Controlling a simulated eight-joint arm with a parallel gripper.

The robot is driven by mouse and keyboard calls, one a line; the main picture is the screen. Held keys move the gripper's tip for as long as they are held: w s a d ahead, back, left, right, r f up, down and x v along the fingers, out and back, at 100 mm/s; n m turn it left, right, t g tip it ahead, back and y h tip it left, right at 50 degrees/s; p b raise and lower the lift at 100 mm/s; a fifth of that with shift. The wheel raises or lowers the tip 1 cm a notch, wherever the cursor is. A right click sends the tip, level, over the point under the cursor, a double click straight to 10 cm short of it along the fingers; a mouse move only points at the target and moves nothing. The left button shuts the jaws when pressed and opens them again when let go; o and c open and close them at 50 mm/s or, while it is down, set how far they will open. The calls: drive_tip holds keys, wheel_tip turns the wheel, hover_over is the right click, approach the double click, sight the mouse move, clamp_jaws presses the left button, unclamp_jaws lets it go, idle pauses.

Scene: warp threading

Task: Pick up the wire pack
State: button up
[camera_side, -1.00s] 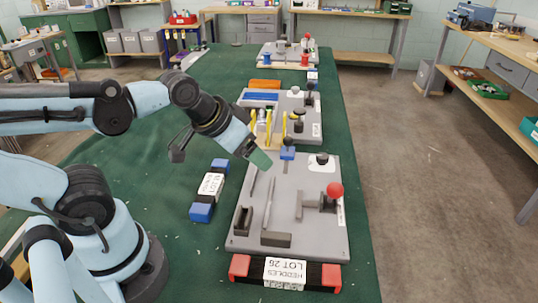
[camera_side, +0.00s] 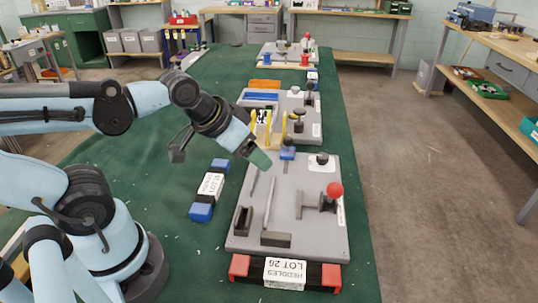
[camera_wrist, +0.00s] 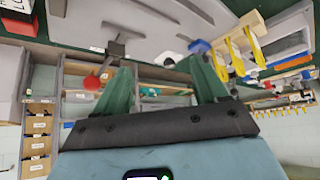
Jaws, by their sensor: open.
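A dark pack with blue ends and a white label (camera_side: 210,185), which looks like the wire pack, lies on the green mat left of the grey board. Its label print is too small to read fully. My gripper (camera_side: 262,160) is above the far left part of the board, to the right of the pack and apart from it. In the wrist view my gripper (camera_wrist: 161,64) shows two green fingers spread apart with nothing between them. I cannot make out the blue-ended pack in the wrist view.
The grey board (camera_side: 285,220) carries a red-knobbed lever (camera_side: 335,190), slots and a blue-based post (camera_side: 287,150). A red-ended pack labelled HEDDLES LOT 26 (camera_side: 285,273) lies at its near edge. Yellow-handled tools (camera_side: 268,122) stand behind. The mat around the blue-ended pack is mostly clear.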

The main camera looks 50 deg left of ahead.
idle(0.3)
drive_tip(key=shift+c, duration=1.2)
drive_tip(key=m+g, duration=0.7)
drive_tip(key=m, duration=0.2)
hover_over(285, 269)
drive_tip(key=f, duration=0.2)
drive_tip(key=shift+f, duration=5.8)
drive_tip(key=shift+c, duration=0.4)
